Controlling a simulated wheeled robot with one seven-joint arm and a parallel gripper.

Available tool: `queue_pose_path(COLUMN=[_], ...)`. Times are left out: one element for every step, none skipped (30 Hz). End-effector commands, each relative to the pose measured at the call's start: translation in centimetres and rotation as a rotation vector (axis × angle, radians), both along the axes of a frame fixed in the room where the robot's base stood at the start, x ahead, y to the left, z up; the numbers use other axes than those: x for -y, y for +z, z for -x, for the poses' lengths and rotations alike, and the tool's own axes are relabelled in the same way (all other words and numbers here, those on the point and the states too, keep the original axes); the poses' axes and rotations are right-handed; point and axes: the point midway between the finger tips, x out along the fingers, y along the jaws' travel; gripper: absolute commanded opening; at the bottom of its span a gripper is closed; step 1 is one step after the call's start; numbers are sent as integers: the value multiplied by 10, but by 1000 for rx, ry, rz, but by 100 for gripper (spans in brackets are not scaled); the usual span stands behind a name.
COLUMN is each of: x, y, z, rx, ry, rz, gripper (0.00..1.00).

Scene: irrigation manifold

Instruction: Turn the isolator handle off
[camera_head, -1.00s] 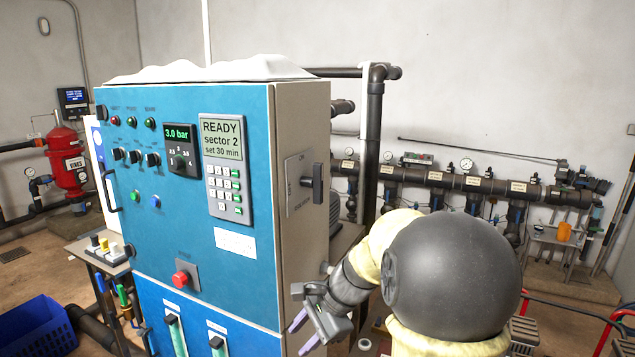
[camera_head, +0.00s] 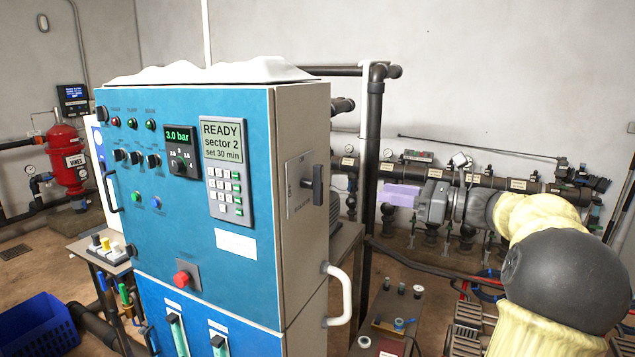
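The blue control cabinet (camera_head: 262,262) stands in the middle, with a beige right side. The isolator handle (camera_head: 317,184) is a dark grip standing out from a pale plate (camera_head: 293,195) on that side. The plate's lettering is too small to read. My gripper (camera_head: 400,195) is to the right of the handle, at about its height in the picture, with lilac fingers pointing left. It is clear of the handle and holds nothing that I can see. The fingers overlap from this side, so their gap is hidden.
A white grab bar (camera_head: 341,295) juts from the cabinet's side below the handle. A dark vertical pipe (camera_head: 371,150) stands behind, between handle and gripper in the picture. A manifold (camera_head: 510,184) runs along the back wall. A low bench (camera_head: 405,308) with small parts is below my gripper.

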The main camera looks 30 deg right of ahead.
Motion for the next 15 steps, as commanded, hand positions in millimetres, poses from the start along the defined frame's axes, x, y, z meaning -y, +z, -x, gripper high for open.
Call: queue_pose_path(x=[0, -1, -2, -3, -5, -7, -9, -11, -15, -18, -21, -25, -29, -32, -36], y=[0, 0, 0, 0, 1, 1, 1, 1, 2, 2, 2, 2, 2, 2, 2], z=[0, -1, -2, -4, -5, -8, -11, -14, -18, -22, -25, -31, -35, -40, -45], rx=[-1, -1, -1, -1, -1, -1, -2, -2, -2, -2, -3, -2, -2, -2, -2], ry=[0, 0, 1, 2, 2, 2, 2, 3, 4, 4, 4, 4, 4, 5, 4], rz=[1, 1, 1, 1, 1, 1, 1, 1, 1, 0, 1, 1, 2, 0, 0], gripper=[36, 36, 36, 36, 36, 36, 36, 36, 36, 36, 36, 36, 36, 36, 36])
